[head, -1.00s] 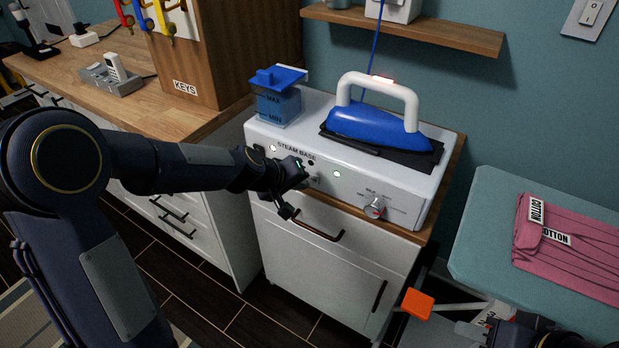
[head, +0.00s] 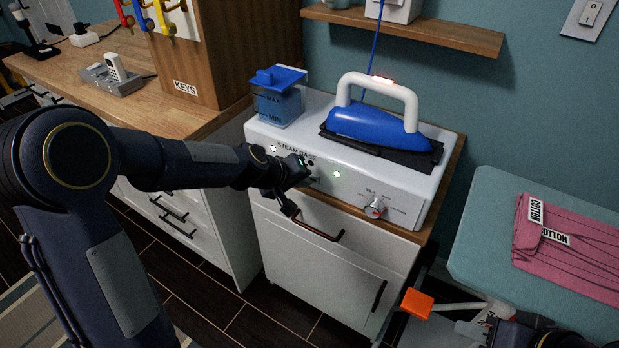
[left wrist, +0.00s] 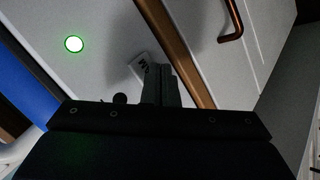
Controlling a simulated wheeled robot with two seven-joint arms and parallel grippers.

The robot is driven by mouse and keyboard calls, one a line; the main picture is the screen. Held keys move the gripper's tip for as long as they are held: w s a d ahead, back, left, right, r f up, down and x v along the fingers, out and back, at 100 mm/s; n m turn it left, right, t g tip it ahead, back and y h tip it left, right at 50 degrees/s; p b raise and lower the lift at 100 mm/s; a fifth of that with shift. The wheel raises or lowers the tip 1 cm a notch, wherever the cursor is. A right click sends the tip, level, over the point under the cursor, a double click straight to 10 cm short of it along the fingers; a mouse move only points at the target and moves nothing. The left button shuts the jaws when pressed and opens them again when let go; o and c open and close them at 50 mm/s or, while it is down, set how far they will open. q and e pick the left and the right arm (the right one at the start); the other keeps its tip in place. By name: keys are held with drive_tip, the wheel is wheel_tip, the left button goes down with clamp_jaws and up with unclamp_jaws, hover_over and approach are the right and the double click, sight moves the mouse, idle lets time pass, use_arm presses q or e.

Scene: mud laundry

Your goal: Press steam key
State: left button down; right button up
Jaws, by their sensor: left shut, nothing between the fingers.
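In the left wrist view, the shut fingers (left wrist: 162,85) overlap a small pale key (left wrist: 142,68) with dark lettering, only partly visible. I cannot tell whether they touch it. A green-rimmed light (left wrist: 74,44) glows beside it. My right gripper (head: 480,330) is partly visible at the lower right, its opening unclear.
A blue iron (head: 375,124) with a white handle rests on a dark pad on the base. A blue water tank (head: 278,105) stands at its left. A cabinet handle (head: 318,230) sits below the panel. An ironing board (head: 485,225) with pink cloth is at right.

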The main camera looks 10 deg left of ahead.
idle(0.4)
use_arm(q)
drive_tip(key=shift+s+a, duration=0.15)
drive_tip(key=shift+s, duration=0.25)
drive_tip(key=s+a+b, duration=0.2)
drive_tip(key=s, duration=0.3)
drive_tip(key=shift+s, duration=0.35)
idle(0.4)
